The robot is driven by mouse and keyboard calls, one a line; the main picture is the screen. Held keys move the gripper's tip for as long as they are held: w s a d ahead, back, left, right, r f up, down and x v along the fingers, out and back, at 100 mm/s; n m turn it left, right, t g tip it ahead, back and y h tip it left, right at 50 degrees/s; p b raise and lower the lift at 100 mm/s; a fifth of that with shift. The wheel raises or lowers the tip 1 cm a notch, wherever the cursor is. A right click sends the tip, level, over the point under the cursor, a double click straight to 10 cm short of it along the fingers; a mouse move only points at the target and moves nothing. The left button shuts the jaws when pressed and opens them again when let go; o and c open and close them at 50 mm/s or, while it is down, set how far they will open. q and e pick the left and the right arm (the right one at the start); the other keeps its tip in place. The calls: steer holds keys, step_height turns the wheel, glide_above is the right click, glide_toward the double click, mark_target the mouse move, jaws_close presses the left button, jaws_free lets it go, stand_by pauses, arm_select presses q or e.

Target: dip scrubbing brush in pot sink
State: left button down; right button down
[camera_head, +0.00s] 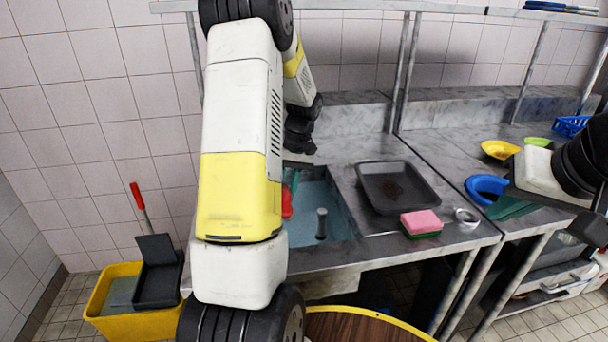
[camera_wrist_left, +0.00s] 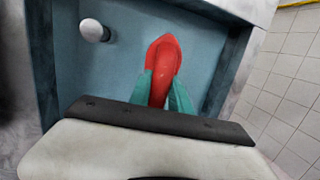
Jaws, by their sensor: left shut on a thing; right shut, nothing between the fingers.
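The scrubbing brush shows as a red shape (camera_head: 287,203) at the left side of the pot sink (camera_head: 341,218) in the head view. In the left wrist view the red brush (camera_wrist_left: 164,62) sits between the two teal fingers of my left gripper (camera_wrist_left: 163,92), which is shut on it. The blue-grey sink interior (camera_wrist_left: 125,65) lies beyond it; I cannot tell whether the brush touches water or the bottom. My left arm hides much of the left gripper (camera_head: 292,180) in the head view. My right gripper (camera_head: 508,209) is shut and empty, over the counter at right.
A grey post (camera_head: 321,224) stands in the sink. Right of it are a dark tray (camera_head: 397,207), a pink and green sponge (camera_head: 421,223) and a metal ring (camera_head: 466,216). Bowls, including a blue one (camera_head: 485,189), sit further right. A yellow mop bucket (camera_head: 128,321) stands on the floor.

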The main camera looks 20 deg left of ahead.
arm_select(q)
step_height(320, 180, down, 10)
steer(key=shift+r, duration=0.25)
stand_by(0.5)
stand_by(1.3)
steer(key=shift+r, duration=8.05)
